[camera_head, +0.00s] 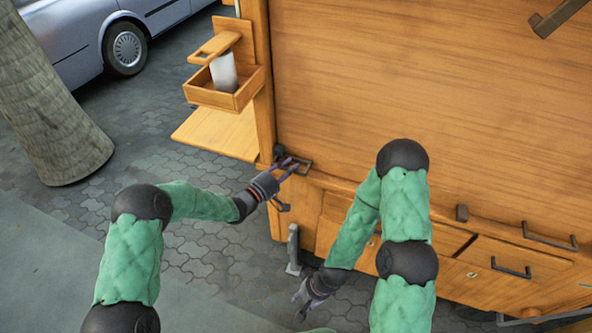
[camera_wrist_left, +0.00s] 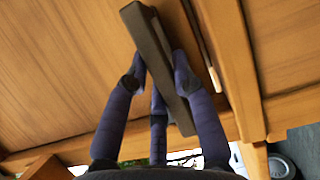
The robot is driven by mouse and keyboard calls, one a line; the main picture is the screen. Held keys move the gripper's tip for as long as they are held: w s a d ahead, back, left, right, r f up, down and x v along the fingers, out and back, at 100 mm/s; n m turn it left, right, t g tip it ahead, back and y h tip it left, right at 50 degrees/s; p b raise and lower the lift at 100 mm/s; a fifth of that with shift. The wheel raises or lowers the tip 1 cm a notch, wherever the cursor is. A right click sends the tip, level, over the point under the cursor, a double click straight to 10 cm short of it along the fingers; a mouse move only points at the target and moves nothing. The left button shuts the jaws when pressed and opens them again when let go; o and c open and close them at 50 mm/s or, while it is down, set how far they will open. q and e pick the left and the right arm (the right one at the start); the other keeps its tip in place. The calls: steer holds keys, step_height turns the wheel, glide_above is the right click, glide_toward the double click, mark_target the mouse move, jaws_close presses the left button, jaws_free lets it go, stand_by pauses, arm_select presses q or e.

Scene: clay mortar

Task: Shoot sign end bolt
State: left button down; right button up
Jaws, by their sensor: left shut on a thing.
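The big wooden sign panel (camera_head: 420,90) fills the upper right of the head view. A dark metal bolt (camera_head: 303,168) sits at its lower left corner, by the wooden post. In the left wrist view it appears to be the dark flat bar (camera_wrist_left: 158,65) lying between my purple fingers. My left gripper (camera_head: 290,166) is shut on this bar, with fingers on both sides of it. The bolt's far end and catch are partly hidden. My right gripper (camera_head: 305,303) hangs low in front of the cabinet, away from the bolt; its fingers are too small to read.
A wooden shelf box (camera_head: 222,95) with a white cup-like item (camera_head: 223,72) is fixed left of the post. Drawers with dark handles (camera_head: 511,268) are below the panel. A tree trunk (camera_head: 50,110) and a parked car (camera_head: 95,35) stand left. Paving there is open.

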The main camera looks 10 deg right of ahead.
arm_select(q)
steer(key=shift+w+a, duration=0.2)
steer(key=c, duration=1)
jaws_free()
steer(key=shift+a, duration=0.1)
steer(key=v, duration=1.2)
steer(key=shift+f, duration=0.1)
